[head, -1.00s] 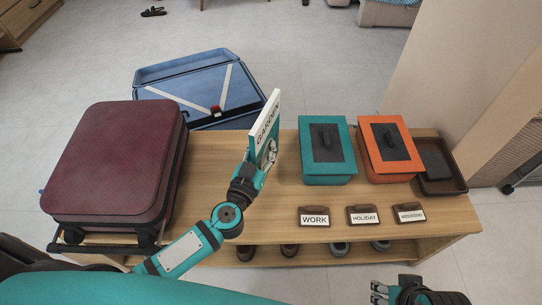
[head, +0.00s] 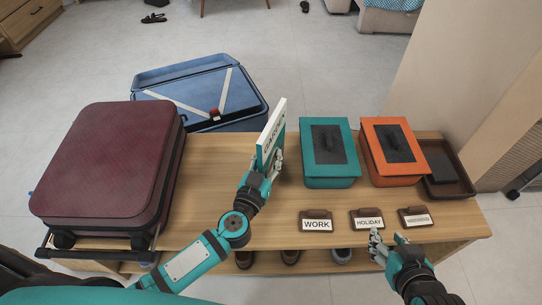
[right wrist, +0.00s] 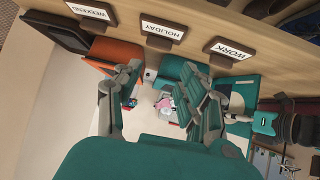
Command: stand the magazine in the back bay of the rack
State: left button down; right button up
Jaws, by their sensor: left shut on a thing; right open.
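The magazine (head: 268,138) is a thin upright piece with a white face, teal parts and large dark lettering. It stands near the middle of the bench in the head view. My left gripper (head: 276,163) is shut on its lower right side. I cannot tell whether its bottom touches the bench. My right gripper (head: 388,238) is open and empty just in front of the HOLIDAY sign. Its spread fingers also show in the right wrist view (right wrist: 165,95). I cannot make out a rack in either view.
On the wooden bench (head: 215,160) are a maroon suitcase (head: 110,165), a teal box (head: 330,172), an orange box (head: 392,172) and a dark tray (head: 462,185). WORK (head: 317,224), HOLIDAY (head: 368,222) and WEEKEND (head: 415,218) signs line the front. An open blue suitcase (head: 200,92) lies behind.

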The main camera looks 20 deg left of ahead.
pick_arm(q)
jog(key=shift+f, duration=0.1)
jog(key=c, duration=1.3)
grip_release()
